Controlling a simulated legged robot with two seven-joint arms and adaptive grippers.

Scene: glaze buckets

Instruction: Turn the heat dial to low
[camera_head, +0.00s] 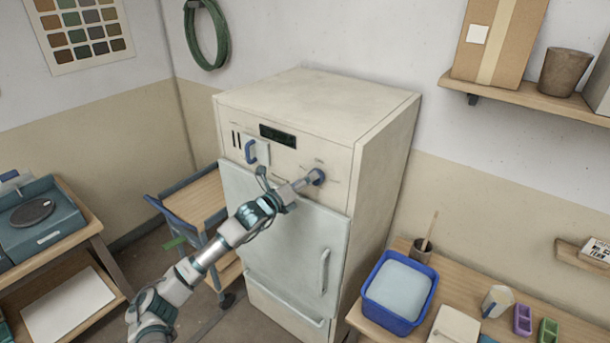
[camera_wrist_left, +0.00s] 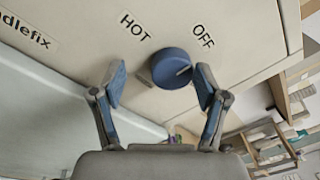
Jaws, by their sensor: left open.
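The heat dial (camera_wrist_left: 172,68) is a round blue knob on the cream front panel of the kiln-like cabinet (camera_head: 340,125). The wrist view shows the labels HOT and OFF beside it; I see no LOW label. A small pale mark on the dial points toward the right finger. My left gripper (camera_wrist_left: 161,84) is open, its blue-padded fingers on either side of the dial, which sits nearer the right finger. I cannot tell whether that finger touches it. In the head view my left gripper (camera_head: 305,183) is at the dial (camera_head: 318,176), partly covering it. My right gripper is not in view.
The cabinet door has a pale vertical handle (camera_head: 324,271). A trolley (camera_head: 195,200) stands left. A blue tub (camera_head: 399,290) stands on the right table.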

